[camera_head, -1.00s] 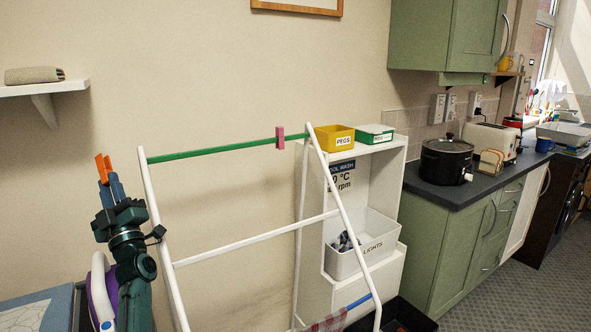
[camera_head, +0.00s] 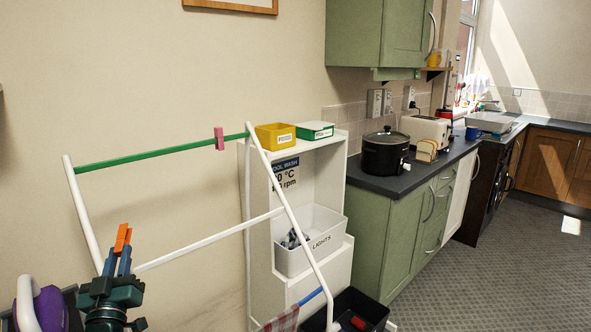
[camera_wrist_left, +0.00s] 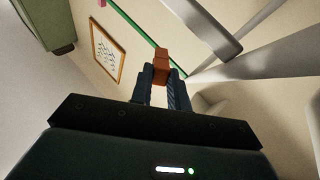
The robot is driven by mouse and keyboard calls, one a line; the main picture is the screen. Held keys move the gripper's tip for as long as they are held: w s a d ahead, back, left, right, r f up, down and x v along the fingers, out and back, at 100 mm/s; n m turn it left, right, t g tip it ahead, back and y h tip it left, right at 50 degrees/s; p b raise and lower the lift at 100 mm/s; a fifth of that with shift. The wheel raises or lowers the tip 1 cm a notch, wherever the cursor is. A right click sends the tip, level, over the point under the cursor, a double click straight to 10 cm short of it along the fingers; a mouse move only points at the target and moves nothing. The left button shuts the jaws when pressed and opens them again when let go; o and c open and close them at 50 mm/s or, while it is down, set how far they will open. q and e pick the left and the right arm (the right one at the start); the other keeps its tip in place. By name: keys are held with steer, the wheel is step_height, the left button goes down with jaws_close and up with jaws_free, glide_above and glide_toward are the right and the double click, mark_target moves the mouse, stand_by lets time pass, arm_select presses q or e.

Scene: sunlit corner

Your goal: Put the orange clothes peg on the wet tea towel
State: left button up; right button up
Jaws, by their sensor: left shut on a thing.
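The orange clothes peg (camera_head: 122,238) is held upright between the fingertips of my left gripper (camera_head: 117,262), in front of the drying rack's left side. In the left wrist view the peg (camera_wrist_left: 161,62) sits between the two blue fingers (camera_wrist_left: 161,85). A checked red and white cloth (camera_head: 283,318), perhaps the tea towel, hangs low on the rack at the bottom edge, mostly cut off. Whether it is wet cannot be seen. My right gripper is in neither view.
The white rack has a green top rail (camera_head: 160,157) with a pink peg (camera_head: 219,139). Behind it, a white shelf unit (camera_head: 334,165) carries a yellow PEGS box (camera_head: 276,136), a green-lidded box (camera_head: 315,130) and a LIGHTS bin (camera_head: 322,240). A dark crate (camera_head: 372,305) stands on the floor. Open floor lies right.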

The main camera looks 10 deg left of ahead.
arm_select(q)
steer(key=s+d+f+m+g+h, duration=0.2)
steer(key=d+f+m+h, duration=0.15)
steer(key=d+f, duration=0.35)
steer(key=s+d+r+m+h, duration=0.1)
steer(key=s+d+h, duration=0.1)
steer(key=s+d, duration=0.55)
steer(key=s+d+m+h, duration=0.15)
steer(key=s+d, duration=0.25)
steer(key=d, duration=0.6)
steer(key=d+r+m+g+h, duration=0.1)
steer(key=d+r+m+h, duration=0.2)
steer(key=d+h, duration=0.7)
steer(key=shift+w+d+m+g+h, duration=0.3)
steer(key=shift+d+m+g, duration=0.1)
steer(key=shift+d+m, duration=0.7)
